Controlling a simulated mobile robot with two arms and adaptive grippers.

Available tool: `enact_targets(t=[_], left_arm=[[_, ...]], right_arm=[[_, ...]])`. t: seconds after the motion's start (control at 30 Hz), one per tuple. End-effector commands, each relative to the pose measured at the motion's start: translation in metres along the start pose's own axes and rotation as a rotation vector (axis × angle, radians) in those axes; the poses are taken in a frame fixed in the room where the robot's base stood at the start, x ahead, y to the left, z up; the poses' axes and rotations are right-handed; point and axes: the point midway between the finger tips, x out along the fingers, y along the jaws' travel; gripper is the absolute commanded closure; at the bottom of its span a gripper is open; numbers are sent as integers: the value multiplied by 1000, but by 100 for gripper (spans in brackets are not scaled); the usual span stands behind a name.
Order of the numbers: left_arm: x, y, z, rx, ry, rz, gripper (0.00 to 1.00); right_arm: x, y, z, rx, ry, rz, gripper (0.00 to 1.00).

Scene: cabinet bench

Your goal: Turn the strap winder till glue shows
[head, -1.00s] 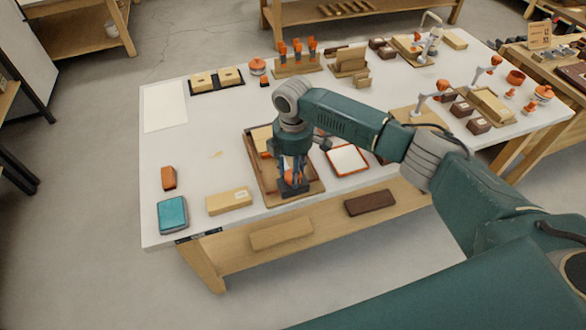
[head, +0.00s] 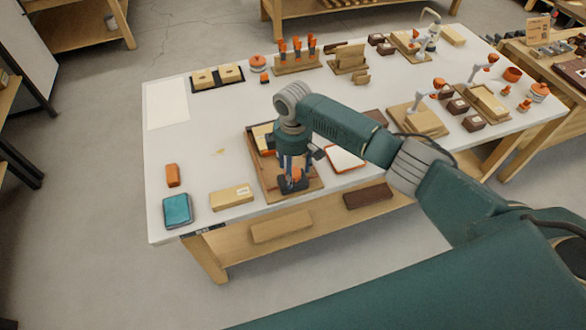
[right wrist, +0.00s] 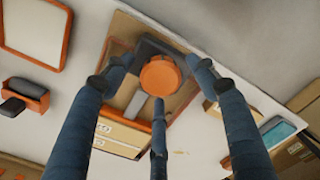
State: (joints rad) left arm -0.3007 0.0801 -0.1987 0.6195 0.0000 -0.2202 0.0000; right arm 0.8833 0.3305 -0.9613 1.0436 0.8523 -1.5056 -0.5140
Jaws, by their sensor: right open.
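The strap winder is a round orange knob (right wrist: 160,76) on a dark grey block (right wrist: 150,48), mounted on a wooden board (right wrist: 112,100). A grey flat bar runs from the knob across the board. My right gripper (right wrist: 160,82) is open, its three blue fingers spread around the knob, one on each side and one below it in the picture. I cannot tell whether they touch it. In the head view my right gripper (head: 293,178) points down over the board (head: 264,172) and hides most of the winder. I cannot make out any glue. My left gripper is out of view.
A light wooden block (head: 232,197), a teal box (head: 177,211) and an orange block (head: 173,175) lie left of the board. An orange-rimmed white tray (head: 345,158) is close on its right. The white table top (head: 195,145) is clear behind the blocks.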

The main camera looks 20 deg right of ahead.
Motion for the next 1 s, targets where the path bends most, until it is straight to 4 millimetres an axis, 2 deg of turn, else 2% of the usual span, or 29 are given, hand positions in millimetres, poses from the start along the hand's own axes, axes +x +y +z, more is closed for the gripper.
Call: enact_targets(t=[0.13,0.27,0.5,0.7,0.83,1.0], left_arm=[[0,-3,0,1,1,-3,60],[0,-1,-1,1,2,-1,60],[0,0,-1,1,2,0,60],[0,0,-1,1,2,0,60],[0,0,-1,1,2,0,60],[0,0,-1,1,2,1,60]], right_arm=[[-4,0,0,-1,1,0,42],[-20,1,-1,0,3,1,42],[-72,1,0,0,3,3,42],[-105,1,0,-1,2,1,42],[-117,0,0,1,2,1,42],[-120,0,0,1,0,0,42]])
